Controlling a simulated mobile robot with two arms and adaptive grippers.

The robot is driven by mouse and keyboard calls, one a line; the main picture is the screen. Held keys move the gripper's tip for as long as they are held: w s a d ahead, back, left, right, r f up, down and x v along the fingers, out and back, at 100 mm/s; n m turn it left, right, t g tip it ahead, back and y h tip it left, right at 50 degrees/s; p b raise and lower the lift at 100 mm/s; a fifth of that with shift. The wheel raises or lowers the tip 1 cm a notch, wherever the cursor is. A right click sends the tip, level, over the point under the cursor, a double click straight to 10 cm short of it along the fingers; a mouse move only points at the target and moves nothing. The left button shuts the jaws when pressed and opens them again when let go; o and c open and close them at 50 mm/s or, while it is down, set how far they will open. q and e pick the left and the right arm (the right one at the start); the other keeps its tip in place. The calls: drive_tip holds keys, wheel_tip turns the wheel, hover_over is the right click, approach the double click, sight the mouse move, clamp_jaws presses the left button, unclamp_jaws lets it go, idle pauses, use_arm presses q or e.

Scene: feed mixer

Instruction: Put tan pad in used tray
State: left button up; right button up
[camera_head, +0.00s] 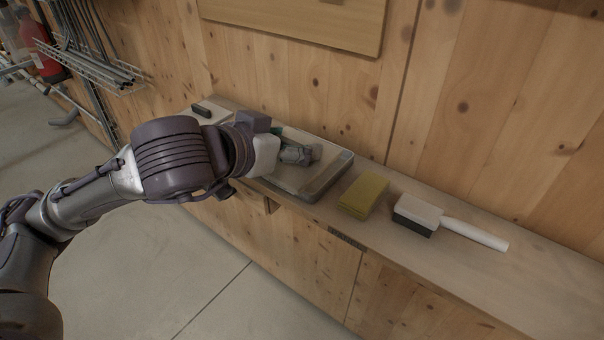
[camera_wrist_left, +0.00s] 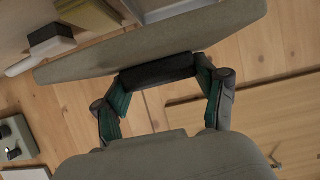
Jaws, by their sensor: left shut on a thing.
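My left gripper (camera_head: 297,152) is over the tray (camera_head: 336,171) on the wooden shelf. In the left wrist view my left gripper (camera_wrist_left: 160,75) is shut on the dark handle of a broad, flat, grey-tan pad (camera_wrist_left: 90,66), which I take as the tan pad. The pad reaches past both fingers. In the head view the gripper and wrist hide much of it, and I cannot tell whether it touches the tray floor. The tray is shallow with a pale rim. My right gripper is in neither view.
A yellow block (camera_head: 363,195) sits on the shelf just right of the tray. A white-handled brush (camera_head: 420,212) lies further right. A small dark item (camera_head: 202,110) rests on a pale piece at the shelf's left end. The wooden wall stands close behind the shelf.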

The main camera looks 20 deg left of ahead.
use_arm(q)
drive_tip(key=shift+w+a+f+p, duration=0.15)
drive_tip(key=shift+w+f+p, duration=0.1)
drive_tip(key=shift+w+p, duration=0.45)
drive_tip(key=w+f, duration=0.2)
drive_tip(key=w, duration=0.1)
drive_tip(key=w+a+f, duration=0.1)
drive_tip(key=w+f, duration=0.1)
drive_tip(key=w, duration=0.1)
drive_tip(key=w+f+b, duration=0.1)
drive_tip(key=w+f, duration=0.1)
drive_tip(key=w, duration=0.1)
drive_tip(key=shift+w+a+f, duration=0.1)
drive_tip(key=shift+w+a, duration=0.05)
drive_tip(key=shift+w, duration=0.2)
drive_tip(key=shift+f+b, duration=0.85)
drive_tip(key=shift+f, duration=1.15)
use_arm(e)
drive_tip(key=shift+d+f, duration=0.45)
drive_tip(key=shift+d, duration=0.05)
use_arm(q)
drive_tip(key=shift+f, duration=0.1)
drive_tip(key=o, duration=1.1)
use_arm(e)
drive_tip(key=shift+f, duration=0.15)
